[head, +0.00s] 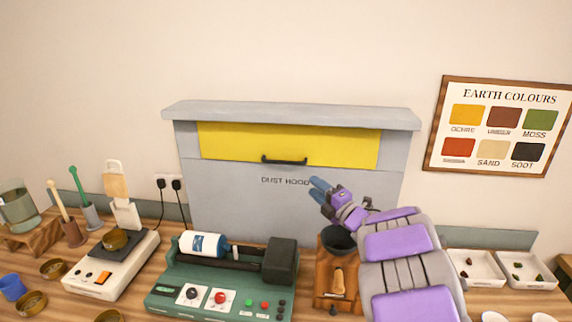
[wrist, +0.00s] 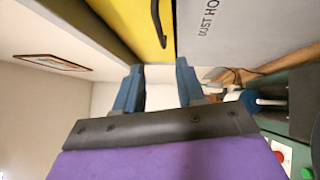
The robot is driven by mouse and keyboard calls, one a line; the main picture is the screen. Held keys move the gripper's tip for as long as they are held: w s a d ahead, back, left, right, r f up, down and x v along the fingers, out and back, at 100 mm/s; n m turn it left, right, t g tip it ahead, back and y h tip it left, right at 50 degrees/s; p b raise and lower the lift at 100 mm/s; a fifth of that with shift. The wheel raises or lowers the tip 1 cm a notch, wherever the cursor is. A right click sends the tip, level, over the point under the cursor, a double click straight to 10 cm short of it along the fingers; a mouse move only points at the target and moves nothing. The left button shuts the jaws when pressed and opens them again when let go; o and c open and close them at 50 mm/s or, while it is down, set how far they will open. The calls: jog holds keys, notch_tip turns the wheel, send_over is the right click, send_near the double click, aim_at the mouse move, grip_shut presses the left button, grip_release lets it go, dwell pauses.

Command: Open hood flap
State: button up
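The dust hood (head: 230,210) is a grey box against the wall. Its yellow flap (head: 225,142) is shut across the upper front, with a dark bar handle (head: 284,161) at the lower edge. In the wrist view the yellow flap (wrist: 120,18) and the curved handle (wrist: 158,22) are at the top, beyond my fingertips. My gripper (head: 318,188), with blue fingers, is in front of the hood, below and right of the handle and apart from it. In the wrist view my gripper (wrist: 158,78) has its fingers spread, with nothing between them.
A green machine (head: 215,285) with a blue-and-white bottle (head: 203,245) stands below the hood. A dark mortar (head: 338,240) on a wooden board is under my arm. A scale (head: 110,265) is left; white trays (head: 525,270) are right. The air before the flap is clear.

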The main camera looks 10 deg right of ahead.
jog(key=b, duration=0.1)
send_near(284, 146)
jog(key=w+a+f, duration=0.3)
jog(key=w+a, duration=0.1)
jog(key=shift+a, duration=0.35)
jog(key=shift+w, duration=0.1)
jog(key=shift+c, duration=0.5)
jog(key=shift+f, duration=0.1)
grip_shut()
